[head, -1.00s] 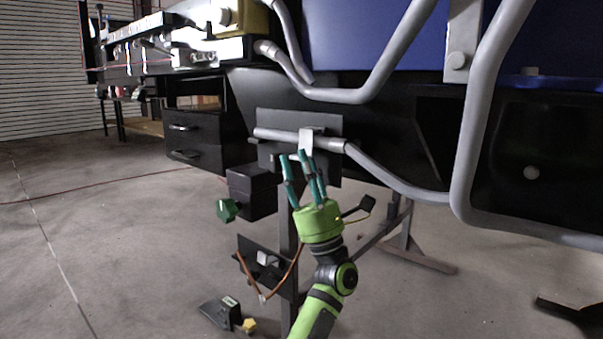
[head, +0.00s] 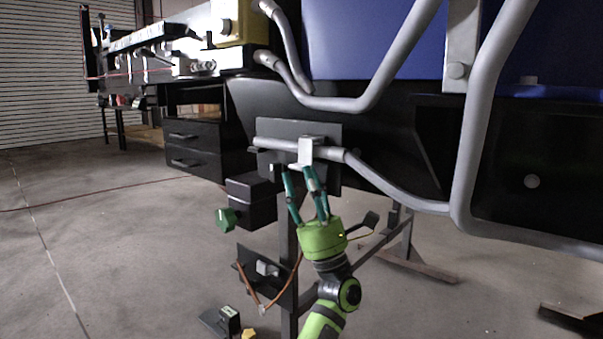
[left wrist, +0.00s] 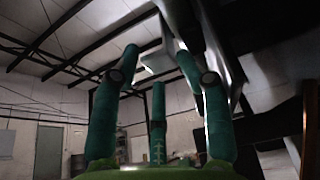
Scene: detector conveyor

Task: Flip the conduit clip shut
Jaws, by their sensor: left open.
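The pale conduit clip (head: 306,150) is at the grey conduit (head: 275,144) in front of a dark mounting plate (head: 325,128). A pale flap or arm of it reaches down and left below the conduit; whether it is latched I cannot tell. My left gripper (head: 298,170), with teal fingers and a green palm, is open just below the clip, fingertips pointing up. The fingertips are close to the clip's lower edge; contact is unclear. In the left wrist view a pale plate-like part, probably the clip (left wrist: 160,58), shows between the spread fingers. My right gripper is not in view.
A dark box with a green knob (head: 226,218) is left of my gripper. Below hangs a small plate with an orange cable (head: 246,284). A thick grey bent pipe (head: 468,165) stands to the right. Open floor (head: 110,250) lies to the left.

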